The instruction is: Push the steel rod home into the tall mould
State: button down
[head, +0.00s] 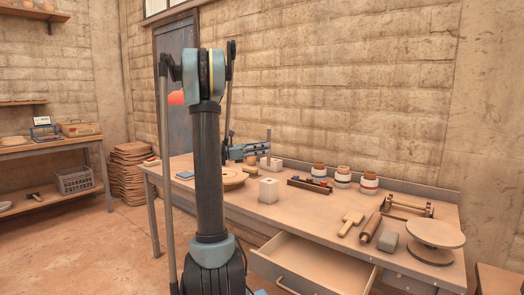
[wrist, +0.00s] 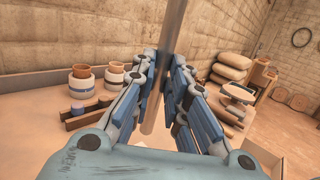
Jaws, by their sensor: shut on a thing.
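The steel rod shows as a grey upright bar in the wrist view (wrist: 175,25), between my fingers. My gripper (wrist: 162,85) is shut on it. In the head view my gripper (head: 262,150) is above the back of the workbench, and a short piece of the rod (head: 268,133) stands above the fingers. A pale block (head: 270,164) sits just below the gripper. Another pale cube-like block with a dark hole in its top (head: 268,190) stands nearer the front. I cannot tell which is the tall mould, nor whether the rod's lower end is in a block.
The workbench (head: 305,215) has a round board (head: 232,180) at left. A dark rack (head: 309,186), several banded jars (head: 342,177), a rolling pin (head: 370,227) and a turntable (head: 435,234) lie to the right. An open drawer (head: 300,268) juts out in front.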

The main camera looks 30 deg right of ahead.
jog(key=shift+d, duration=0.15)
send_over(264, 180)
jog(key=shift+s+f, duration=0.15)
jog(key=shift+f, duration=2.7)
jog(key=shift+f, duration=3.4)
jog(key=c, duration=1.5)
grip_release()
jog(key=v, duration=1.2)
jog(key=shift+f, duration=0.1)
